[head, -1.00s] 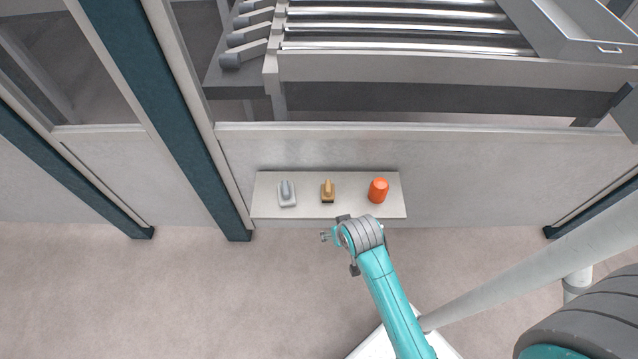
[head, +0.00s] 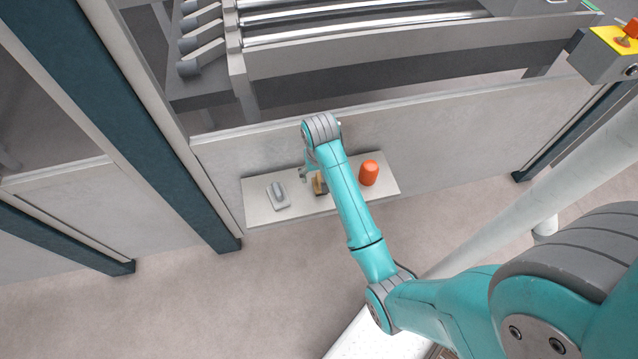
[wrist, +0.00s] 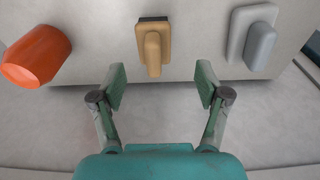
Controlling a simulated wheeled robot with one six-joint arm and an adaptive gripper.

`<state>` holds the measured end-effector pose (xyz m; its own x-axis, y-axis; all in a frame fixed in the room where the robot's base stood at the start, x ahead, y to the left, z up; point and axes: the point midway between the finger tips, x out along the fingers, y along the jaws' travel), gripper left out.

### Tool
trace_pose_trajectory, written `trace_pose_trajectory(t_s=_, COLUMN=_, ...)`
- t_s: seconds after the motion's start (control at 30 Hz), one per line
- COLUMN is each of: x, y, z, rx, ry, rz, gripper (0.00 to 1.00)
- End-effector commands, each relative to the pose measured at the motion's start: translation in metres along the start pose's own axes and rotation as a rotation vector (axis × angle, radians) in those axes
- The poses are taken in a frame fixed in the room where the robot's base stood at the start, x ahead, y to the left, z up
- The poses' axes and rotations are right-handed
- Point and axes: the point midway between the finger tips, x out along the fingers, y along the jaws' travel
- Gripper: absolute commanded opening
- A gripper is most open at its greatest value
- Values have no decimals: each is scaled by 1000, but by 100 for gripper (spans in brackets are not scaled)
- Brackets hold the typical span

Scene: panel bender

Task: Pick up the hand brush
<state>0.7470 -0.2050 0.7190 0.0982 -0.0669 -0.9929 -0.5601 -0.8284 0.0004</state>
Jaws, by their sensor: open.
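The hand brush looks to be the tan block with a raised handle (head: 318,186) and a dark strip along one edge. It lies on a pale shelf (head: 260,213), partly hidden behind my arm in the head view. In the wrist view the brush (wrist: 153,48) is near the top middle, just beyond my fingertips. My gripper (wrist: 161,85) is open and empty, its two fingers apart on either side of the brush's line. In the head view my gripper (head: 305,174) is beside the brush, over the shelf.
An orange cup-like thing (head: 369,172) and a grey block with a raised handle (head: 277,196) stand on the shelf on either side of the brush. A panel wall (head: 450,135) rises behind the shelf. A dark teal post (head: 180,170) stands at left.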

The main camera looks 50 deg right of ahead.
Motion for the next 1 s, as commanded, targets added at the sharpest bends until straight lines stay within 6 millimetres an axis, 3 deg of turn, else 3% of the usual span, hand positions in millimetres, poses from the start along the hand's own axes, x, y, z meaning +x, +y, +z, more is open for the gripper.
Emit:
trace_pose_trajectory(t_s=0.27, x=20, y=2, z=0, rx=0, ry=0, rz=0, gripper=75)
trace_pose_trajectory(t_s=0.6, x=62, y=8, z=0, rx=-1, ry=0, rz=0, gripper=75)
trace_pose_trajectory(t_s=0.9, x=66, y=8, z=0, rx=-1, ry=2, rz=0, gripper=75)
trace_pose_trajectory(t_s=1.0, x=66, y=8, z=0, rx=-1, ry=2, rz=0, gripper=52)
